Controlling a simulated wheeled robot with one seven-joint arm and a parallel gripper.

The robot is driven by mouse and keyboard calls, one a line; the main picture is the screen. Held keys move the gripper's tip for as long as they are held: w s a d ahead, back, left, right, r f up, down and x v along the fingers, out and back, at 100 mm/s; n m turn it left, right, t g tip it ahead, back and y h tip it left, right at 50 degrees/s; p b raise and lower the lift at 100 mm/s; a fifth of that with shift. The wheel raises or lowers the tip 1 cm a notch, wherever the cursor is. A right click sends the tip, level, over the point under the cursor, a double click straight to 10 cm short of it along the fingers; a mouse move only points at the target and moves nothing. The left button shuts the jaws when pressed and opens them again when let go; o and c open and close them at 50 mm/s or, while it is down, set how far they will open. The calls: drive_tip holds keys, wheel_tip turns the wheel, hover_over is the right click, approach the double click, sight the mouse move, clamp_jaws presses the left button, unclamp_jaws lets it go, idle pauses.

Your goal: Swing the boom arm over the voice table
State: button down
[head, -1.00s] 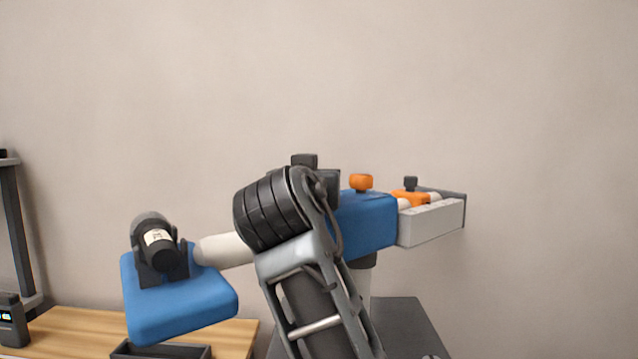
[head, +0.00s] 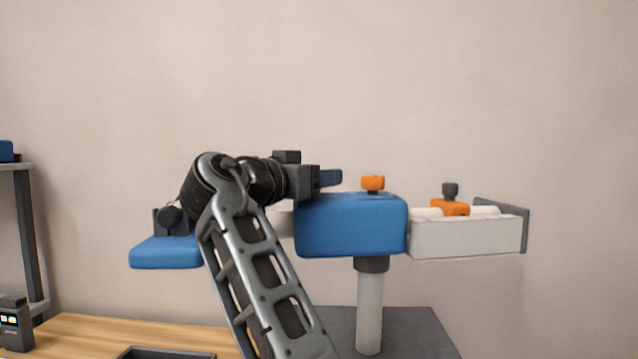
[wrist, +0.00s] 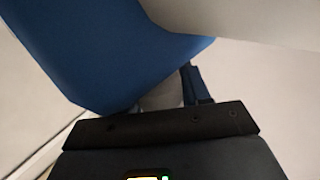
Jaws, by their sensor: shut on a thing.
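The boom arm (head: 350,226) lies across a pale post (head: 370,312), with a blue middle block and an orange knob on top. Its left end carries a blue pad (head: 165,252) with a dark cradled device (head: 171,216), partly hidden by my arm. In the picture this end is above the wooden table (head: 85,330). Its right end is a pale box (head: 465,238). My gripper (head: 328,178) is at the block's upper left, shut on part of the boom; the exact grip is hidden. The wrist view shows the blue block (wrist: 110,50) close up.
A dark tray (head: 165,354) sits at the wooden table's front edge. A small device with a lit screen (head: 14,322) and a dark shelf frame (head: 28,235) are at the left. A dark base (head: 410,330) is under the post. Bare wall is behind.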

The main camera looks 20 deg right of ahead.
drive_tip(key=shift+w+d+m+g+h+b, duration=0.3)
drive_tip(key=shift+w+m+g+h, duration=0.6)
drive_tip(key=shift+g, duration=0.4)
drive_tip(key=shift+d, duration=0.1)
drive_tip(key=c, duration=0.6)
unclamp_jaws()
drive_tip(key=shift+b+v, duration=0.4)
drive_tip(key=shift+v, duration=3.5)
drive_tip(key=shift+r, duration=0.1)
